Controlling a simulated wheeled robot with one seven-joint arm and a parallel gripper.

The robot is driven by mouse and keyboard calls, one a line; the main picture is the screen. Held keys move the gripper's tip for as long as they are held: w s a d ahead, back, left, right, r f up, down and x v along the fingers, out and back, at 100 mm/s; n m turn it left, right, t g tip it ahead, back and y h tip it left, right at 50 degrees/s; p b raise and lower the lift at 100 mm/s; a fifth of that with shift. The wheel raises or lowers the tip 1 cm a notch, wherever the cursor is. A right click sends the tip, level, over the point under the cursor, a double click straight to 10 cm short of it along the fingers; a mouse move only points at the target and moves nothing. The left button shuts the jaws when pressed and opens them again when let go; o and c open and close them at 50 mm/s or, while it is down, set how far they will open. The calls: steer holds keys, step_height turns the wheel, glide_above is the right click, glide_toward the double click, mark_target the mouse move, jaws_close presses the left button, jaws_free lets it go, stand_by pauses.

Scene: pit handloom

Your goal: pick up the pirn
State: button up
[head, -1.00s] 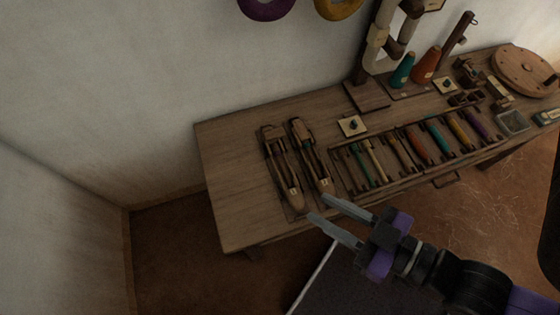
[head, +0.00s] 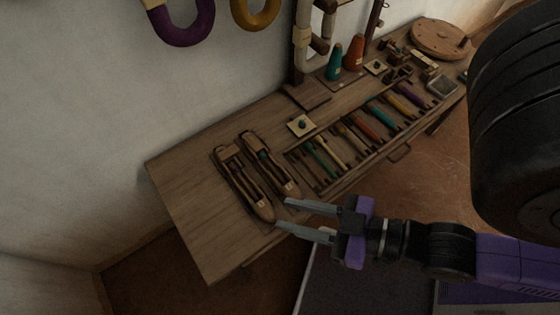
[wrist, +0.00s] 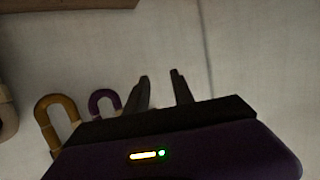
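Several pirns wound with coloured thread lie in a slotted wooden rack (head: 291,156) along the bench's front; one green pirn (head: 324,161) is near its left end, with a teal pirn (head: 381,116) and others farther right. I cannot tell which one is meant. Two wooden boat shuttles, a left one (head: 240,183) and a right one (head: 268,163), lie left of the rack. My gripper (head: 282,213) is open and empty, by the shuttles' near ends at the bench's front edge. In the wrist view my gripper's fingers (wrist: 163,80) stand apart against the wall.
The wooden bench (head: 180,180) is bare at its left end. Behind the rack stand teal (head: 335,62) and orange (head: 354,52) cones and a post. A round wooden disc (head: 440,38) lies at the far right. Purple (head: 188,32) and yellow hanks hang on the wall.

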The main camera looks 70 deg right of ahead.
steer(key=shift+c, duration=0.2)
stand_by(0.3)
steer(key=shift+c, duration=0.7)
steer(key=shift+d, duration=0.1)
